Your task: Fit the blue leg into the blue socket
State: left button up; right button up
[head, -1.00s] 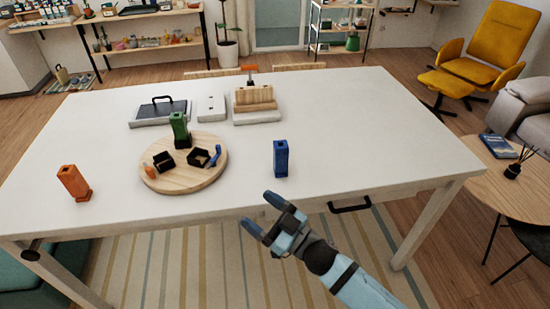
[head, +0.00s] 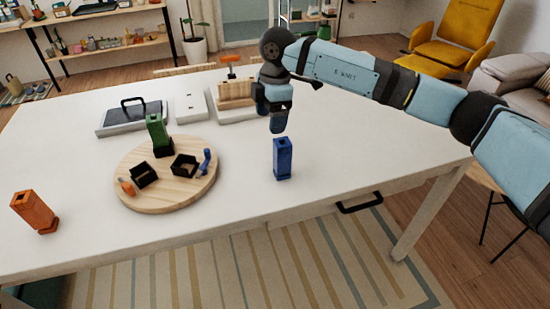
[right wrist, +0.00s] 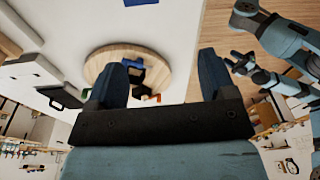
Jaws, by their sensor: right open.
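The blue leg (head: 283,160) stands upright on the white table, right of a round wooden board (head: 140,203). On the board, a black open socket (head: 184,166) has a small blue piece (head: 205,161) beside it. My right gripper (head: 272,114) is open and empty, pointing down above and behind the blue leg in the head view, apart from it. In the right wrist view the board (right wrist: 95,68) shows between its spread fingers (right wrist: 166,78). My left gripper (right wrist: 240,63) shows small at the right wrist view's right side; its jaw state is unclear.
A green leg (head: 156,131) stands in a black socket on the board. Another black socket (head: 144,175) has an orange piece beside it. An orange leg (head: 35,212) stands at left. A handled tablet (head: 132,119) and wooden block (head: 236,92) lie behind. The table's right side is clear.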

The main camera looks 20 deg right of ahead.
aim_at(282, 145)
jog(key=shift+m+t+h, duration=0.3)
jog(key=shift+m+h, duration=0.3)
jog(key=d+f, duration=0.1)
jog(key=f, duration=0.1)
jog(key=w+f, duration=0.1)
jog(key=f, duration=0.1)
jog(key=d+f+p, duration=0.1)
jog(key=f, duration=0.1)
jog(key=shift+w+d+f, duration=0.35)
jog(key=f, duration=0.2)
jog(key=d+f+p, duration=0.1)
jog(key=f, duration=0.1)
jog(key=shift+f, duration=0.6)
jog(key=c, duration=1.1)
jog(key=shift+c, duration=0.2)
jog(key=shift+r, duration=0.15)
